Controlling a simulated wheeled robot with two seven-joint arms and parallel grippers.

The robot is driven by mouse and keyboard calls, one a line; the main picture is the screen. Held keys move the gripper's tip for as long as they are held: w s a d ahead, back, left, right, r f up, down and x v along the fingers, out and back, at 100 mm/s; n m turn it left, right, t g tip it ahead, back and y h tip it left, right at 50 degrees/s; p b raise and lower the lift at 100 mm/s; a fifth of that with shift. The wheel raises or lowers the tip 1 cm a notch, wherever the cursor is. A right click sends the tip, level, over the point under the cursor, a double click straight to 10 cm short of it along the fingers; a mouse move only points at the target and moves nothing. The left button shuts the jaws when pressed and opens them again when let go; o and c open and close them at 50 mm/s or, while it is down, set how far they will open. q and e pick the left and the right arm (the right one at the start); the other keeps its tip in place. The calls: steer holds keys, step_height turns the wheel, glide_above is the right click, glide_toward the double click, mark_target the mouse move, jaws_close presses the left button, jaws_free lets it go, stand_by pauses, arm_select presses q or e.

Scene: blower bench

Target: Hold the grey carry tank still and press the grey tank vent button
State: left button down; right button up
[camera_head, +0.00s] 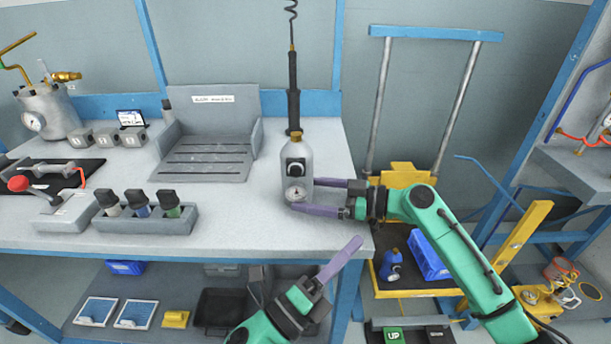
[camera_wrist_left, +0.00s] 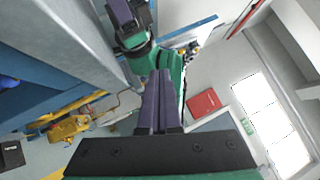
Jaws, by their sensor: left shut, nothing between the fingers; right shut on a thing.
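The grey carry tank (camera_head: 305,160) stands upright near the bench's right edge, with a brass neck and a round gauge (camera_head: 295,193) low on its front. A dark fitting with a pale round face (camera_head: 296,168) sits above the gauge; I cannot tell whether this is the vent button. My right gripper (camera_head: 300,196) is shut on the tank's lower part, one finger in front and one behind. My left gripper (camera_head: 358,240) is shut and empty, in front of the bench edge and below the tank. Its closed purple fingers (camera_wrist_left: 160,95) show in the left wrist view.
A black wand (camera_head: 293,90) with a coiled cord rises above the tank. A grey slotted tray (camera_head: 205,166) and a holder with dark-capped bottles (camera_head: 180,222) lie left on the bench. A yellow and blue cart (camera_head: 400,170) stands to the right.

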arm_select(q)
steer(key=a+r+t+y, duration=0.1)
steer(key=a+r+t, duration=0.2)
steer(key=a+r, duration=0.55)
arm_select(e)
steer(key=shift+f, duration=0.1)
arm_select(q)
glide_toward(306, 162)
steer(key=shift+n, duration=0.4)
steer(key=d+r, duration=0.1)
steer(key=w+d+r, duration=0.1)
steer(key=d+r, duration=0.1)
steer(key=shift+w, duration=0.1)
stand_by(0.8)
steer(key=shift+w, duration=0.4)
steer(key=shift+s+y, duration=0.1)
steer(key=shift+y, duration=0.2)
steer(key=shift+s, duration=0.4)
